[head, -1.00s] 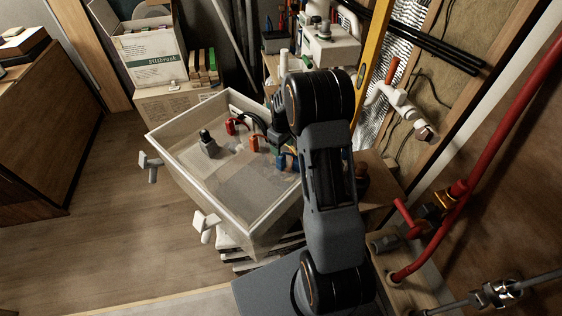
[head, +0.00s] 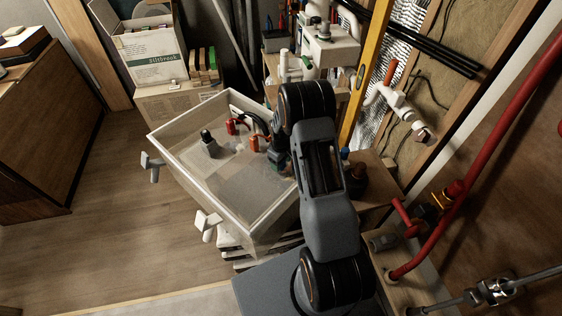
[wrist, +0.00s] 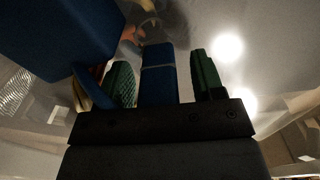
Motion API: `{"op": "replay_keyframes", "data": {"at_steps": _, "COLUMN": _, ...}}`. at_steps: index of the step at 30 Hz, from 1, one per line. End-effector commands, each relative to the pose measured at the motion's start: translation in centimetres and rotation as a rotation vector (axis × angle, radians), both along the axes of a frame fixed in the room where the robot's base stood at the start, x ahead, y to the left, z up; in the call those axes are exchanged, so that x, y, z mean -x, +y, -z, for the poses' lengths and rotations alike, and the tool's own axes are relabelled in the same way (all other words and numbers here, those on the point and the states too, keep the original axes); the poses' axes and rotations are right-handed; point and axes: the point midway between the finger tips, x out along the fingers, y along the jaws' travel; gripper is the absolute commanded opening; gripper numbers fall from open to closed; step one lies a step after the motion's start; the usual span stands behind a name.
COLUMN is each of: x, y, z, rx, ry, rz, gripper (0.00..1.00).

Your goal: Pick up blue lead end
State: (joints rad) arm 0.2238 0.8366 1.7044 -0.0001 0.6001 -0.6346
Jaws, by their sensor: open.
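The blue lead end (wrist: 158,75) stands between the two green fingers of my gripper (wrist: 163,78) in the wrist view. The fingers are open, with a visible gap to the blue piece on the right side. A larger blue block (wrist: 60,35) fills the upper left of the wrist view, close to the left finger; I cannot tell what it belongs to. In the head view my arm comes down over the right side of a pale open-topped bin (head: 195,190) and hides the blue lead end. My gripper (head: 281,164) shows only partly there.
Inside the bin are a red lead end (head: 231,127), an orange lead end (head: 253,144) and a small grey-and-black piece (head: 209,144). Red pipes (head: 480,170) stand at the right. A cardboard box (head: 152,55) is at the back left. The floor at left is clear.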

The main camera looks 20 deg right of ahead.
Motion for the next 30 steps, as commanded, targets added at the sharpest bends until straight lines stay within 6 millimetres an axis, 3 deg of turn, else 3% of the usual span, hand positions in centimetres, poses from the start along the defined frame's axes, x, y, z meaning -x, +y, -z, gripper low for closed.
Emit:
{"op": "replay_keyframes", "data": {"at_steps": 4, "x": 0.0, "y": 0.0, "z": 0.0, "rx": 0.0, "ry": 0.0, "rz": 0.0, "gripper": 0.62}}
{"op": "replay_keyframes", "data": {"at_steps": 23, "x": 0.01, "y": 0.01, "z": -0.03, "rx": 0.0, "ry": 0.0, "rz": 0.0, "gripper": 0.01}}
{"op": "replay_keyframes", "data": {"at_steps": 30, "x": 0.0, "y": 0.0, "z": -0.08, "rx": 0.0, "ry": 0.0, "rz": 0.0, "gripper": 0.0}}
